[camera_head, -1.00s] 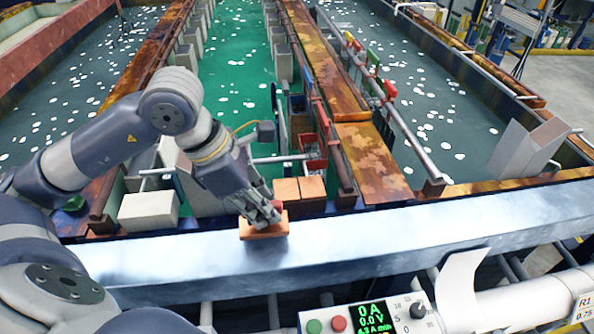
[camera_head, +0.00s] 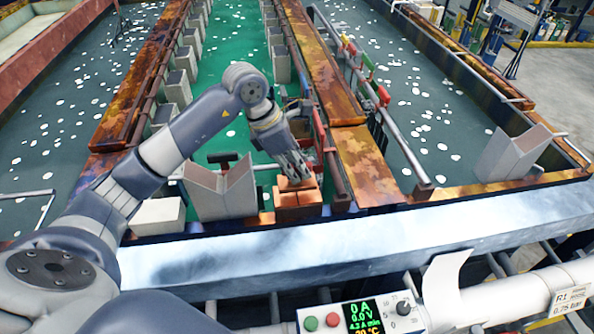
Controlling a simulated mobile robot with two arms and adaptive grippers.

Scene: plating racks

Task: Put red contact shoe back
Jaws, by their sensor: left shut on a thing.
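My left gripper (camera_head: 294,172) reaches in from the left, with its fingers pointing down at the copper blocks (camera_head: 288,213) by the near end of the green tank. It is shut on a small copper-coloured piece (camera_head: 297,185), which I take to be the contact shoe. The piece is over or on top of the blocks; I cannot tell whether it touches them. The fingers cover much of it, and its red part does not show clearly. My right gripper is not in view.
A grey V-shaped saddle (camera_head: 222,192) stands left of the gripper and a pale box (camera_head: 158,215) further left. A rail with red parts (camera_head: 330,158) runs close on the right. The metal ledge (camera_head: 400,230) in front is clear. A control panel (camera_head: 362,315) is nearest.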

